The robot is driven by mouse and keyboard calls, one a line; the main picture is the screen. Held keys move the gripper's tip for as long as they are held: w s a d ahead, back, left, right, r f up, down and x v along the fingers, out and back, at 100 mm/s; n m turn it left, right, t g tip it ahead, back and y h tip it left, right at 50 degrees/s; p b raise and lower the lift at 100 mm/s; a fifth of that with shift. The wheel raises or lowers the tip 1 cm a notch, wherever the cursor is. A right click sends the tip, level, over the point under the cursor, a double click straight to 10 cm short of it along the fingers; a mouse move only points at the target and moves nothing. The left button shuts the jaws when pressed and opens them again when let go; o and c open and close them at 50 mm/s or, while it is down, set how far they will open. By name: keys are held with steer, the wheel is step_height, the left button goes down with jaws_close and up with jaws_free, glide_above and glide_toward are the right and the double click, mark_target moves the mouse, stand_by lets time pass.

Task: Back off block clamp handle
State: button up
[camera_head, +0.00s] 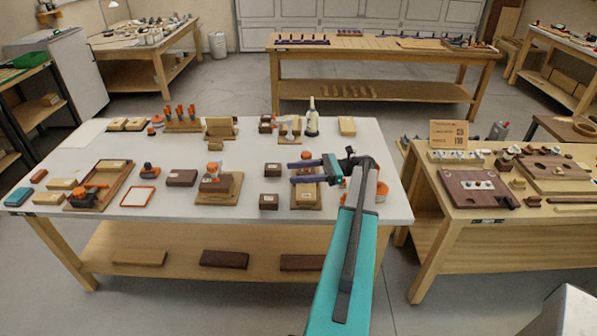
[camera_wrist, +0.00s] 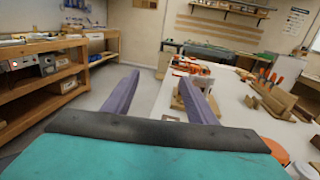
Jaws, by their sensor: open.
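My gripper (camera_head: 291,173) is open and empty, its two purple fingers pointing left above the right part of the white bench. Its fingers also show apart in the wrist view (camera_wrist: 159,70). Under it is a wooden board (camera_head: 306,203) with a fixture on it, mostly hidden by the fingers. To the left, a brown block with an orange top (camera_head: 214,175) stands on another wooden board (camera_head: 231,191); it looks like a block clamp. The fingers are apart from it. I cannot make out a separate clamp handle at this size.
Dark blocks (camera_head: 268,201) stand just left of the board under my gripper. A white bottle-shaped tool (camera_head: 312,118) stands behind it. Orange-handled tools (camera_head: 180,113) stand in a rack at the back. A tray (camera_head: 112,180) lies at left. A second bench (camera_head: 432,205) is at right.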

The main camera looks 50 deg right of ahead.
steer(key=w+a+f+n+g+h+b, duration=0.15)
steer(key=a+f+n+g, duration=0.3)
steer(key=a+f, duration=1.1)
steer(key=w+a+f+n+g+h+b, duration=0.1)
steer(key=w+a+f+n+g, duration=0.3)
steer(key=a+f, duration=1.1)
steer(key=s+a+f+n+g+h+b, duration=0.1)
steer(key=s+a+f+n+g+h, duration=0.35)
steer(key=s+a, duration=0.45)
steer(key=s+a+f+n+g+h+b, duration=0.1)
steer(key=s+a+f+n+g, duration=0.4)
steer(key=s+a+f, duration=0.4)
steer(key=s+a+f+n+h+b, duration=0.1)
steer(key=s+f+n+h, duration=0.2)
steer(key=s+n+h, duration=0.2)
steer(key=s+n, duration=0.3)
steer(key=s, duration=0.1)
steer(key=shift+s+a+h, duration=0.15)
steer(key=shift+s+h, duration=0.05)
steer(key=shift+h, duration=0.2)
steer(key=shift+f, duration=0.1)
